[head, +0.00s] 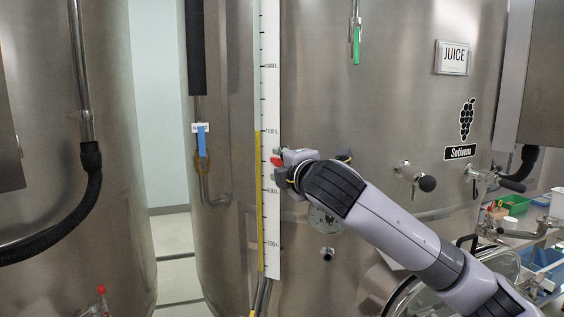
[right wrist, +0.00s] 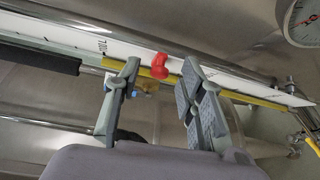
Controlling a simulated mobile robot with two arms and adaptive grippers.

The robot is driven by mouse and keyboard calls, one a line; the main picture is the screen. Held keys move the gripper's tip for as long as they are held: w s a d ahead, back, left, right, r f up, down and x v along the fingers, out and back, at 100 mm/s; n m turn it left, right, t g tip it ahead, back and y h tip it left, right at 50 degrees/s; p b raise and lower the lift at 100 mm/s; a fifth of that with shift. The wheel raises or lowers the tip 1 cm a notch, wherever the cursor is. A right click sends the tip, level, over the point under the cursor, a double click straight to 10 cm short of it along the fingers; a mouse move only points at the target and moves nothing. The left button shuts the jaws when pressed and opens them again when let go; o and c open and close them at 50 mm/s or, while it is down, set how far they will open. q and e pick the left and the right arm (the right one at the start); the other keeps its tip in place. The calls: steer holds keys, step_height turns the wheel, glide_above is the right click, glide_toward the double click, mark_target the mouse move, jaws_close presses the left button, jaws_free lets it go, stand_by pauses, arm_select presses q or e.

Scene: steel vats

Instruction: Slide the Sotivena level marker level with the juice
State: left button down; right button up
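The Sotivena vat (head: 390,100) carries a tall white scale (head: 271,90) with a sight tube along its left edge. The juice (head: 260,215) shows as a yellow column in the tube, its top near the middle of the head view. The red level marker (head: 276,161) sits on the scale, a little below the juice top. My right gripper (head: 280,160) is at the marker, coming from the right. In the right wrist view the marker (right wrist: 160,66) lies between the spread fingertips (right wrist: 162,68), with gaps on both sides. My left gripper is out of view.
A valve handle (head: 427,183) and a round gauge (head: 325,218) are on the vat near my right arm. Another vat (head: 75,150) stands at the left. A bench with a green tray (head: 513,204) is at the right.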

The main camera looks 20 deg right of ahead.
steer(key=shift+c, duration=0.2)
jaws_close()
stand_by(0.3)
stand_by(0.4)
